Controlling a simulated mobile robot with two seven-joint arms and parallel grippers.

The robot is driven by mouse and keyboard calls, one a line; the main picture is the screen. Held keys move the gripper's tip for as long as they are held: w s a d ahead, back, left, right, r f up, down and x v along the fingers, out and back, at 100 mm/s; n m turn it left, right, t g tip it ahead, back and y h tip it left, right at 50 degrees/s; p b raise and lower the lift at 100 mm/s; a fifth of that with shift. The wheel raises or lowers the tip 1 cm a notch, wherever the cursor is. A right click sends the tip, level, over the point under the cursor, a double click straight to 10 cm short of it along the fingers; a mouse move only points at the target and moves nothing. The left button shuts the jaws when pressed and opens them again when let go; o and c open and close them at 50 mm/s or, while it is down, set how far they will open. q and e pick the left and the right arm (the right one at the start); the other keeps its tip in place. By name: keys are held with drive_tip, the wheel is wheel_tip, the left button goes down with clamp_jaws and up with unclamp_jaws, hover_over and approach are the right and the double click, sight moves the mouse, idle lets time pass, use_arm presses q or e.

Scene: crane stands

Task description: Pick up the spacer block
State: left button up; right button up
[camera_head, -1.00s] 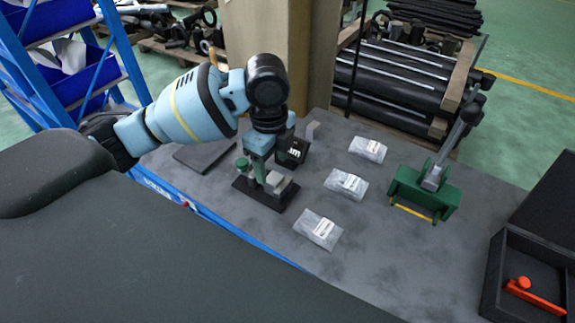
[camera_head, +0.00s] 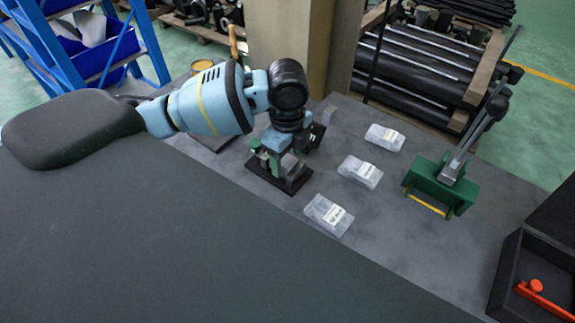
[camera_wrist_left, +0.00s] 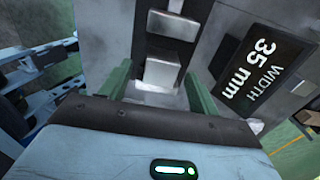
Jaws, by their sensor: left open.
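A light grey metal block (camera_wrist_left: 162,72) lies between the green fingers of my left gripper (camera_wrist_left: 158,78) in the left wrist view; I take it as the spacer block. I cannot tell whether the fingers touch it. The fingers are apart. In the head view my left gripper (camera_head: 275,146) points down over a small fixture with a black base (camera_head: 268,176) on the grey table. The gripper hides most of the block there. A black display reading "WIDTH 35 mm" (camera_wrist_left: 258,75) stands right beside the gripper. My right gripper is not in view.
Three clear labelled bags (camera_head: 329,215) lie right of the fixture on the grey table (camera_head: 400,265). A green lever device (camera_head: 440,187) stands further right. A black case (camera_head: 508,270) with a red tool (camera_head: 543,300) is at the right edge.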

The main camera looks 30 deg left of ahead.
sight(288, 161)
use_arm(q)
wheel_tip(288, 161, down, 2)
drive_tip(key=shift+f, duration=0.15)
drive_tip(key=c, duration=1.2)
wheel_tip(288, 161, up, 10)
drive_tip(key=shift+r+p, duration=0.1)
drive_tip(key=shift+p, duration=0.2)
drive_tip(key=shift+c, duration=0.2)
